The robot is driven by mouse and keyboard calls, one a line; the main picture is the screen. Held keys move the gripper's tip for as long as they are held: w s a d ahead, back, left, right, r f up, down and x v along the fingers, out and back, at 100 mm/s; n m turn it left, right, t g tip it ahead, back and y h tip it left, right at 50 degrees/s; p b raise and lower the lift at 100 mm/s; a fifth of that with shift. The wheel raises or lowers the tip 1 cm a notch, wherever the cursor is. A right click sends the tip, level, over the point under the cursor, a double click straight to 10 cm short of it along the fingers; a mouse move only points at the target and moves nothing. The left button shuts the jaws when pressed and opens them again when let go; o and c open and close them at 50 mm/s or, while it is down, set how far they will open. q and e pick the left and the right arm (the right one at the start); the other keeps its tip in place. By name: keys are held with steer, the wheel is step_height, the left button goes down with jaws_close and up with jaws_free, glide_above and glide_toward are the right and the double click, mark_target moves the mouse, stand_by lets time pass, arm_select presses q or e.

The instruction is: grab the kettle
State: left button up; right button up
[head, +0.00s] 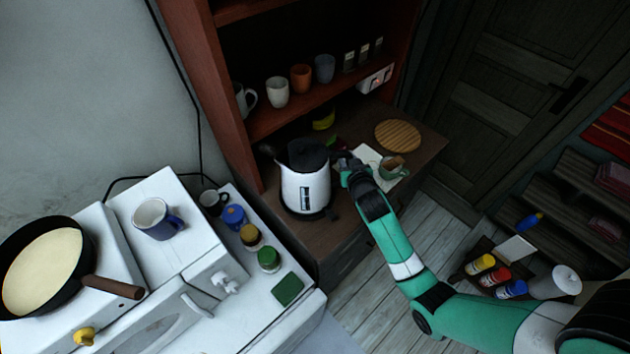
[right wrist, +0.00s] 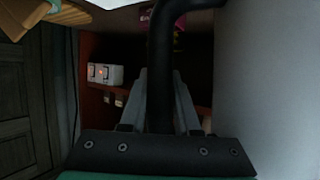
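The kettle (head: 306,190) is white with a black lid, a black base and a black handle on its right side. It stands on the low dark wooden cabinet beside the shelf. My right gripper (head: 346,166) is at the handle side. In the right wrist view the black handle (right wrist: 162,60) runs between the two fingers of the right gripper (right wrist: 162,85), which lie close against it on both sides. The fingertips are partly hidden in the head view. My left gripper does not show in either view.
A round wooden board (head: 398,135) and a green cup (head: 391,168) lie close to my right gripper on the cabinet. Mugs line the red-brown shelf (head: 265,122) behind.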

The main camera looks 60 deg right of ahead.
jaws_close()
stand_by(0.8)
steer(key=shift+r, duration=0.2)
steer(key=shift+r, duration=0.15)
